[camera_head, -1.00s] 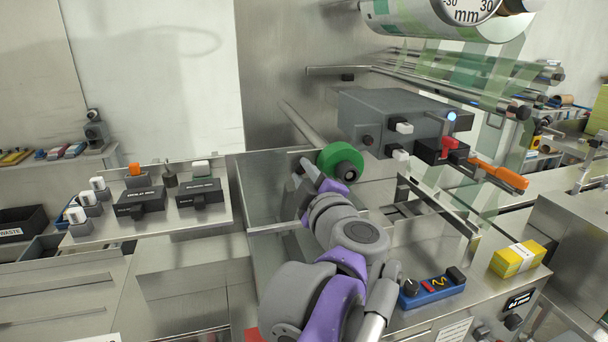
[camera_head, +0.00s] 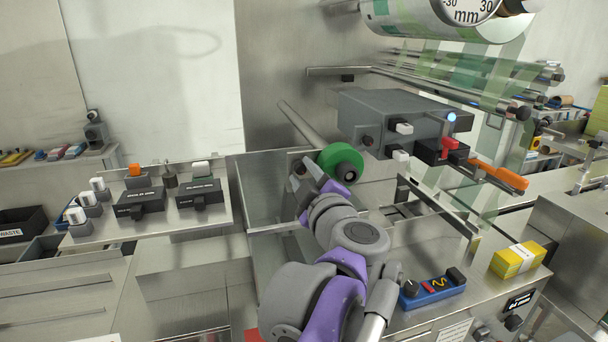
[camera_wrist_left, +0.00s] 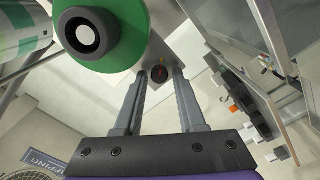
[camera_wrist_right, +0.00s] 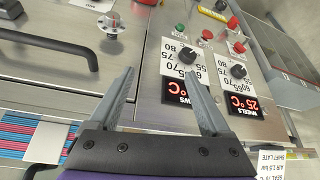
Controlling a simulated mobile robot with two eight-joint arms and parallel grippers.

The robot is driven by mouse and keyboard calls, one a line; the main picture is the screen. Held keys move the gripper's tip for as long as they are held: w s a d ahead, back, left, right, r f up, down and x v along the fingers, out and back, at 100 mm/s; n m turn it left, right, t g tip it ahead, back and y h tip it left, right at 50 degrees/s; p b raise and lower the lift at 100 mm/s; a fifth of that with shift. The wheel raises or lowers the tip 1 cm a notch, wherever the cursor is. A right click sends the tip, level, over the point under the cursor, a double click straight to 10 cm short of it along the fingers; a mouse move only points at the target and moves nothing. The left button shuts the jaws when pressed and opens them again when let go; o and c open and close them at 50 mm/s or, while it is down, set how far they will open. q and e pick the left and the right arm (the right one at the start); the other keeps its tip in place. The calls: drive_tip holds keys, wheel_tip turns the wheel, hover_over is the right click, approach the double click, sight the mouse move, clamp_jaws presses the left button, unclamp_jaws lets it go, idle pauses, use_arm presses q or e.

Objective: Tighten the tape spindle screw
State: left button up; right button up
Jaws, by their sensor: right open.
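The green tape roll (camera_head: 341,162) sits on its spindle with a dark hub facing out; in the left wrist view the roll (camera_wrist_left: 130,45) shows at the upper left. A small black knob with a red mark (camera_wrist_left: 159,74), apparently the spindle screw, is on the metal plate beside the roll. My left gripper (camera_head: 306,174) is beside the roll's left. In the left wrist view its open fingers (camera_wrist_left: 161,72) lie either side of the knob, with gaps visible; I cannot tell whether they reach its depth. My right gripper (camera_wrist_right: 162,62) is open and empty over a control panel.
A grey box with white buttons (camera_head: 400,110) and an orange-handled tool (camera_head: 498,174) are right of the roll. A blue tray (camera_head: 432,291) and a yellow box (camera_head: 517,259) lie on the front right deck. Two temperature dials (camera_wrist_right: 186,56) are under my right gripper.

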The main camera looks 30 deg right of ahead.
use_arm(q)
drive_tip(key=shift+s, duration=0.15)
drive_tip(key=b+v, duration=0.1)
drive_tip(key=v, duration=0.9)
drive_tip(key=shift+s, duration=0.25)
drive_tip(key=shift+a, duration=0.15)
drive_tip(key=w+a+f+m+h, duration=0.2)
drive_tip(key=w+a+m+h, duration=0.2)
drive_tip(key=w+a, duration=0.1)
drive_tip(key=a+f+m+g+h, duration=0.1)
drive_tip(key=a+f+m+g, duration=0.35)
drive_tip(key=a+f, duration=0.65)
drive_tip(key=s+a+f+g+y, duration=0.2)
drive_tip(key=s+a+f, duration=0.3)
drive_tip(key=a+f, duration=0.4)
drive_tip(key=s+a+f+g+y, duration=0.3)
drive_tip(key=s+a+f+y, duration=0.1)
drive_tip(key=a+f, duration=0.5)
drive_tip(key=s+a+f+g+y, duration=0.2)
drive_tip(key=s+a+f, duration=0.3)
drive_tip(key=a+f, duration=0.4)
drive_tip(key=shift+s+a+f+n+g+y+p, duration=0.2)
drive_tip(key=shift+s+f+n+g+y+p, duration=0.2)
drive_tip(key=shift+y, duration=0.1)
